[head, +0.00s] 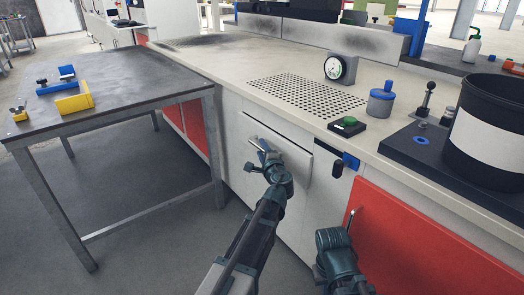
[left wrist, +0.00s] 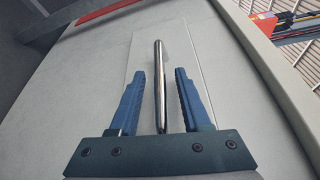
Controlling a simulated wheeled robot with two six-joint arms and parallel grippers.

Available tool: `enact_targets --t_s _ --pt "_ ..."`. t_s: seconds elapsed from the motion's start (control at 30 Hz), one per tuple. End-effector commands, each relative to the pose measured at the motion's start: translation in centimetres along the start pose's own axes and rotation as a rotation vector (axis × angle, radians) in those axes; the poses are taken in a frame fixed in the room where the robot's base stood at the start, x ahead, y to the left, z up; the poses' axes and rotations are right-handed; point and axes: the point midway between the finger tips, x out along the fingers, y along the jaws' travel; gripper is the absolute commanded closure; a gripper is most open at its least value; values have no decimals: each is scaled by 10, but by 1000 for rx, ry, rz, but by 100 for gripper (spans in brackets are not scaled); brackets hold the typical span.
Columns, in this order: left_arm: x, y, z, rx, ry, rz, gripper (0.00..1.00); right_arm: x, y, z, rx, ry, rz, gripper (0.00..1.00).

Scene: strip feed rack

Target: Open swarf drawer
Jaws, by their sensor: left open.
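The swarf drawer's pale front (head: 297,172) is set in the white cabinet under the worktop. It looks closed, in line with the cabinet face. My left gripper (head: 262,152) is in front of it, near its upper left part. In the left wrist view, a shiny metal bar handle (left wrist: 160,85) stands out from the pale front. My left gripper's fingers (left wrist: 168,78) are open, one on each side of the bar, with a gap on both sides. In the head view the gripper mostly hides the handle. My right gripper (head: 349,222) is low before the red panel; its jaws are unclear.
A metal table (head: 130,85) stands to the left. The floor between table and cabinet is clear.

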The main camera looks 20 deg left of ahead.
Motion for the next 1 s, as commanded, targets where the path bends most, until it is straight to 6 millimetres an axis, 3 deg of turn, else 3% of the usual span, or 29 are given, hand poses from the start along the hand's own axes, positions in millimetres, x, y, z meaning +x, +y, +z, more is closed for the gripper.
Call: enact_targets --t_s 0.2,0.47,0.5,1.0 --pt "0 0 0 0 0 0 53 0 0 0 0 0 0 100" --pt "0 0 0 0 0 0 98 0 0 0 0 0 0 100" --pt "0 0 0 0 0 0 100 0 0 0 0 0 0 100" --pt "0 0 0 0 0 0 100 0 0 0 0 0 0 100"
